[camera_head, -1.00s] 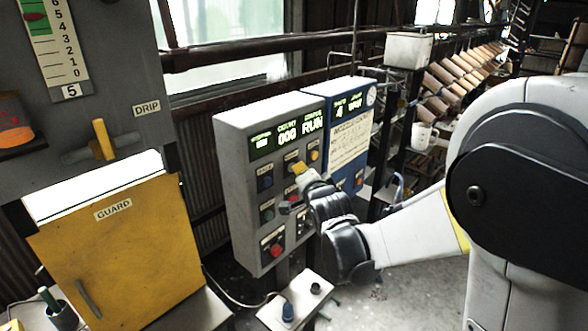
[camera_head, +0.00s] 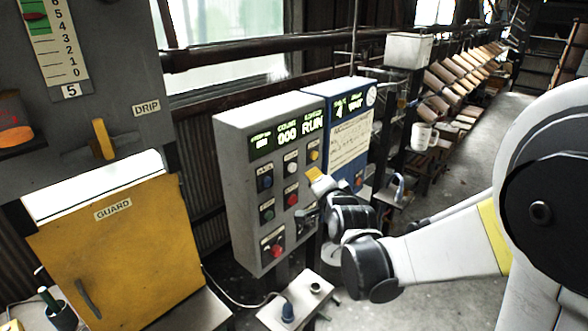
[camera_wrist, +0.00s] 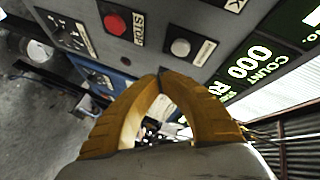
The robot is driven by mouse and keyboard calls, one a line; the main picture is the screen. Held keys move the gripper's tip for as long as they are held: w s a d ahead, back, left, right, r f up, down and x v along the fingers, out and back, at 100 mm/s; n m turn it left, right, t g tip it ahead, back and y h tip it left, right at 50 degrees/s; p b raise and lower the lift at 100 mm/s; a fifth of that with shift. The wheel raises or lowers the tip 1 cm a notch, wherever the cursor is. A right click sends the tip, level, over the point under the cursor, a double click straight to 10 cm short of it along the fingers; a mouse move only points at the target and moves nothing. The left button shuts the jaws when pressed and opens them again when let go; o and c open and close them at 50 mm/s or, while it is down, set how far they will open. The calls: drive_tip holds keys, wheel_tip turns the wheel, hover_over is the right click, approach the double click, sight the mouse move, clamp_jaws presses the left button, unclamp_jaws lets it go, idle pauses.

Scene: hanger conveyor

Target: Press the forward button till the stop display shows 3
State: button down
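The grey control panel (camera_head: 232,185) carries a green-lit display (camera_head: 286,138) that reads 000 and RUN. Its coloured buttons include a white button (camera_head: 291,168) and a red button (camera_head: 291,199). The blue box (camera_head: 368,95) beside it has a display (camera_head: 348,105) with a digit that looks like 4. I cannot read which button is marked forward. My gripper (camera_head: 314,174) is shut and empty, its yellow fingertips just right of the white button in the head view. In the wrist view the fingertips (camera_wrist: 160,76) meet below the white button (camera_wrist: 180,47), apart from it; a red STOP button (camera_wrist: 113,22) is nearby.
A yellow guard door (camera_head: 120,255) stands at the left. A small pedestal box (camera_head: 300,300) with a blue knob is below the panel. A white mug (camera_head: 422,136) and a rack of slanted boards (camera_head: 460,75) are at the right.

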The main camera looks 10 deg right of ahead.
drive_tip(key=shift+s+d, duration=0.6)
drive_tip(key=shift+s, duration=0.2)
drive_tip(key=s+f+n+g+b, duration=0.3)
drive_tip(key=s+f, duration=0.3)
drive_tip(key=s, duration=0.3)
drive_tip(key=s+a+f+n+g+b, duration=0.1)
drive_tip(key=s+f+n+b, duration=0.4)
drive_tip(key=s, duration=0.5)
drive_tip(key=s+a+f+n+g+b, duration=0.1)
drive_tip(key=s+f+n+g+b, duration=0.3)
drive_tip(key=s+f+b, duration=0.2)
drive_tip(key=s+f, duration=0.2)
drive_tip(key=s, duration=0.1)
drive_tip(key=shift+s+g, duration=0.3)
drive_tip(key=shift+s, duration=0.05)
drive_tip(key=shift+f, duration=0.1)
idle(4.0)
